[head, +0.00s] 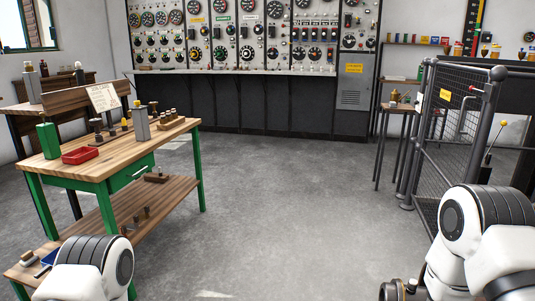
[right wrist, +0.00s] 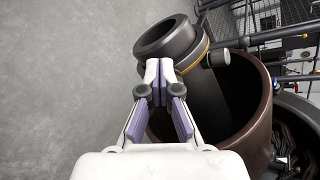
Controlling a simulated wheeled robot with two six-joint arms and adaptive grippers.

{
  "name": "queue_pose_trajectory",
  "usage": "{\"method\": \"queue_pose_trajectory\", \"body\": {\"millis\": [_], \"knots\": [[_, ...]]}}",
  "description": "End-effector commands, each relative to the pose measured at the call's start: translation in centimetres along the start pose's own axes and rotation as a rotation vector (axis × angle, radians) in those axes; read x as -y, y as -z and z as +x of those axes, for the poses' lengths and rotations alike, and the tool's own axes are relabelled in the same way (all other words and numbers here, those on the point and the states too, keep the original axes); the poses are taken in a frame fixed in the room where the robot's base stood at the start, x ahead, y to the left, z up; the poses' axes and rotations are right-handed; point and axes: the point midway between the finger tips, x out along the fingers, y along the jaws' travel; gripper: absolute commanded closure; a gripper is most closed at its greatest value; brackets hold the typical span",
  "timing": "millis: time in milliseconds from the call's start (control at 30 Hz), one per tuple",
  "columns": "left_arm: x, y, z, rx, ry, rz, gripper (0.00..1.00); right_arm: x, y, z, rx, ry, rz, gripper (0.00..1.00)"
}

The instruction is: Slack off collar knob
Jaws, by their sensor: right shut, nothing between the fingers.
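In the right wrist view a dark round collar (right wrist: 168,38) with a brass-coloured band shows at the top, on a dark cylinder. In the head view a dark fitting (head: 392,290), perhaps the same collar, shows at the bottom edge beside my right arm. My left gripper is out of view.
A large brown drum (right wrist: 262,90) stands right of the gripper, with dark railings (right wrist: 285,33) beyond. A wooden workbench (head: 105,165) stands left, a mesh cage (head: 452,125) right, and a switchboard (head: 240,35) at the back. The middle floor (head: 270,200) is clear.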

Motion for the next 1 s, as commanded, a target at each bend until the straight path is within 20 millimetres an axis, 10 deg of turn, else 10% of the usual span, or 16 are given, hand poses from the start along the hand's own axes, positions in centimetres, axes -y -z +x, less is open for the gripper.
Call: {"method": "queue_pose_trajectory", "body": {"millis": [533, 1000], "knots": [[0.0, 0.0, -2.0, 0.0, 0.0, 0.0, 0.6, 0.1, -0.4, -5.6, 0.002, 0.002, -0.001, 1.0], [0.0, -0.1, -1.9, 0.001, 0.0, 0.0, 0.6, -1.2, -1.0, -6.0, 0.034, -0.057, 0.002, 1.0]]}}
